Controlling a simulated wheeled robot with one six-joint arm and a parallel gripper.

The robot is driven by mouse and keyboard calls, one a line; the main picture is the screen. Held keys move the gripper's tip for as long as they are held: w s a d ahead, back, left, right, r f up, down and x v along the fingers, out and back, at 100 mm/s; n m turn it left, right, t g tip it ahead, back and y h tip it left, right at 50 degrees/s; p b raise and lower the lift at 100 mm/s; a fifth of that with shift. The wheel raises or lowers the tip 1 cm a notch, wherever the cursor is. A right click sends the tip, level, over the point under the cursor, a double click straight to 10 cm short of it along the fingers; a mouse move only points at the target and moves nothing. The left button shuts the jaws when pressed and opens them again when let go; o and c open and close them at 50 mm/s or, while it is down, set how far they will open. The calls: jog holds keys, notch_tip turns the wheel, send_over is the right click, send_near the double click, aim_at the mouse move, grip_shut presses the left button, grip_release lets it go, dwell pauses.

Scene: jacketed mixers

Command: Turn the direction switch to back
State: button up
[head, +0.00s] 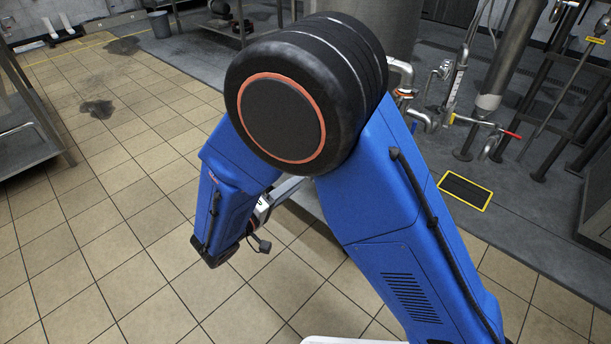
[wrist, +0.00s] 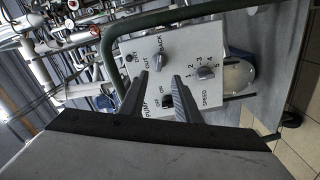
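In the wrist view a pale control panel (wrist: 137,44) stands tilted in the picture. A dark switch (wrist: 168,101) is by PUMP and ON. My gripper (wrist: 161,76) is open, its two fingers apart and pointing at the panel, with the direction knob just beyond the tips. Touch cannot be judged. The head view shows no panel.
A dark green bar (wrist: 175,14) curves around the panel's top and left side. Pipes (wrist: 38,70) crowd the left of the wrist view. In the head view, a steel vessel (head: 395,25) and pipework (head: 455,85) stand behind my arm; tiled floor (head: 110,230) is open at left.

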jog(key=shift+v, duration=2.2)
jog(key=d+r+m+g, duration=0.15)
jog(key=d+g, duration=0.25)
jog(key=d, duration=0.5)
jog(key=d+r+m+g, duration=0.1)
jog(key=d+r+g, duration=0.2)
jog(key=d, duration=0.6)
jog(key=d+r+m+g, duration=0.1)
jog(key=d+r+g, duration=0.25)
jog(key=d, duration=0.55)
jog(key=s+d+r+m+t+y, duration=0.1)
jog(key=s+d+r+y, duration=0.3)
jog(key=s+d+y, duration=0.7)
jog(key=shift+s+d+r+m, duration=0.3)
jog(key=shift+s+d+m, duration=0.75)
jog(key=shift+s, duration=1.55)
jog(key=shift+d, duration=0.15)
